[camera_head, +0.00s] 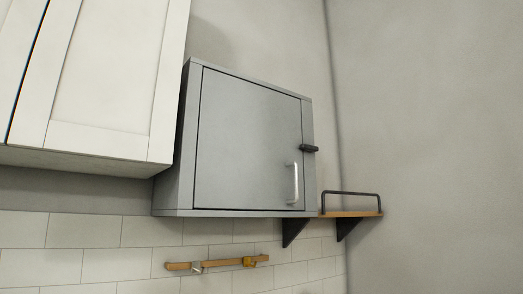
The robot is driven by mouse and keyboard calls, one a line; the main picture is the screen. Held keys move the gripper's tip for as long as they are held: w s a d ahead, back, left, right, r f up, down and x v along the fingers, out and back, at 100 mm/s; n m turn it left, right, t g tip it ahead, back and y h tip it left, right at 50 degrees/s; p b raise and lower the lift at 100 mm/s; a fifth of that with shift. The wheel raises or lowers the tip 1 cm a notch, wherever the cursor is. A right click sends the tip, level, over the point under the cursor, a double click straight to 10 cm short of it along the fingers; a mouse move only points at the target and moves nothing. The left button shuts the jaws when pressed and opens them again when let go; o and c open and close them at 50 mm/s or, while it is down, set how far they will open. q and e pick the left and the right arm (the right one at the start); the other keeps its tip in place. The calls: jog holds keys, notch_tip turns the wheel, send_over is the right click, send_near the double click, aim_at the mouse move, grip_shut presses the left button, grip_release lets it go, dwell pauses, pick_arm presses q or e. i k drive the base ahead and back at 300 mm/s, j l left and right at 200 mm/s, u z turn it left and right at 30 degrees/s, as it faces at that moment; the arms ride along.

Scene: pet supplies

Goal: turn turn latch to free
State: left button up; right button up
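The turn latch (309,148) is a small dark bar at the right edge of a grey wall cabinet (307,110). It lies roughly horizontal and reaches across the seam between the frame and the door (245,140). The door looks shut. A pale vertical handle (295,184) is on the door's lower right, below the latch. Neither of my grippers shows in the head view.
A white cabinet (110,75) hangs at the left, close to the grey one. A wooden shelf (350,214) with a dark rail and brackets is at the right. A wooden strip with hooks (220,263) is on the tiled wall below.

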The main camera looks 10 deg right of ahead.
aim_at(309, 148)
jog(key=i+l+u, duration=0.1)
jog(key=l+u, duration=0.3)
jog(key=i+l+u, duration=0.1)
jog(key=l+u, duration=0.7)
